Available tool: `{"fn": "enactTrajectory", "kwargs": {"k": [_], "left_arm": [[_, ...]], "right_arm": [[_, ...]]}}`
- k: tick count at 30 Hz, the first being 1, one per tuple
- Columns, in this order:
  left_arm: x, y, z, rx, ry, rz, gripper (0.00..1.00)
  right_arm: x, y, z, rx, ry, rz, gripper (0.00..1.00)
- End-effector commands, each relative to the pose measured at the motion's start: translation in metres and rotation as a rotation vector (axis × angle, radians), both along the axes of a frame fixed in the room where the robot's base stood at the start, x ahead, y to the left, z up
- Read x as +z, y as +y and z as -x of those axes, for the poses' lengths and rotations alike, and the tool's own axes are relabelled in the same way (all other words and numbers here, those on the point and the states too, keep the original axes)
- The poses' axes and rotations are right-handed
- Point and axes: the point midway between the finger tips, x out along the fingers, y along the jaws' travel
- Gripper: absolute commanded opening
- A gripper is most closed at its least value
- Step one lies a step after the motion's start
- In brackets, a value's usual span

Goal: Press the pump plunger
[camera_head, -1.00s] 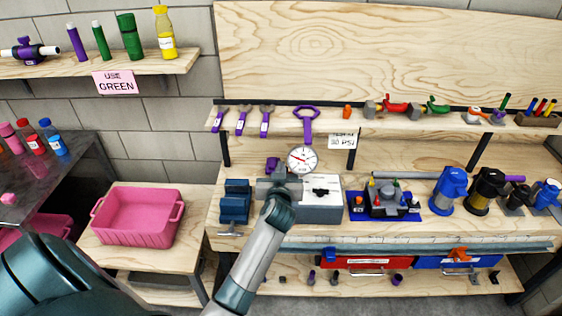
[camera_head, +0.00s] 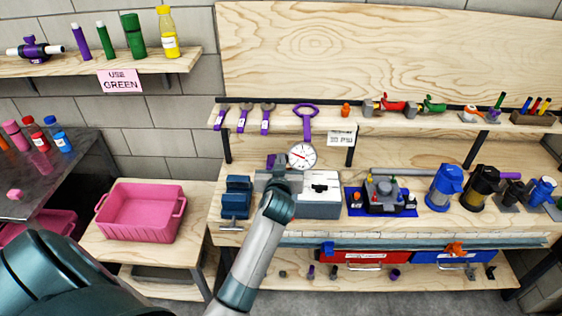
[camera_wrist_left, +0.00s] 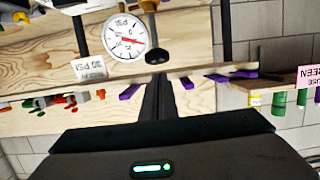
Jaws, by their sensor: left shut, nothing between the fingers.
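A grey bench box (camera_head: 320,195) with a black switch stands on the workbench, and a round white pressure gauge (camera_head: 302,156) rises behind it. The gauge also shows upside down in the left wrist view (camera_wrist_left: 125,36). A black knob on a thin rod, apparently the pump plunger (camera_wrist_left: 157,55), is beside the gauge in that view; my arm hides it in the head view. My left gripper (camera_wrist_left: 157,84) is shut and empty, its tips close to the knob. I cannot tell whether they touch. My right gripper is not in view.
A blue vise (camera_head: 236,197) stands left of the box. A grey fixture on a blue mat (camera_head: 382,210) and a blue canister (camera_head: 444,187) stand to the right. Purple wrenches (camera_head: 266,118) hang behind. A pink bin (camera_head: 140,212) sits on the low left table.

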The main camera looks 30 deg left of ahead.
Motion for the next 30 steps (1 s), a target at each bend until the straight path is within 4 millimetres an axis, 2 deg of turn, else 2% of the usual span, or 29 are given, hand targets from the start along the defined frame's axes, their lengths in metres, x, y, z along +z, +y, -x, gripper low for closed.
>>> {"fn": "enactTrajectory", "kwargs": {"k": [6,13,19,30], "left_arm": [[0.005,-0.018,0.029,-0.001,-0.003,0.002,0.0],[0.014,-0.031,0.051,-0.001,-0.002,0.0,0.0],[0.018,-0.035,0.058,0.0,-0.002,-0.001,0.0],[0.018,-0.036,0.059,0.0,-0.002,-0.001,0.0]], "right_arm": [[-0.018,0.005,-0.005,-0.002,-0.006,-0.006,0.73],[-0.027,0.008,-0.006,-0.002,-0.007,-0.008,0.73],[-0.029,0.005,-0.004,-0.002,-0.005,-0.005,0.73],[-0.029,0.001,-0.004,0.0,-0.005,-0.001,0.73]]}}
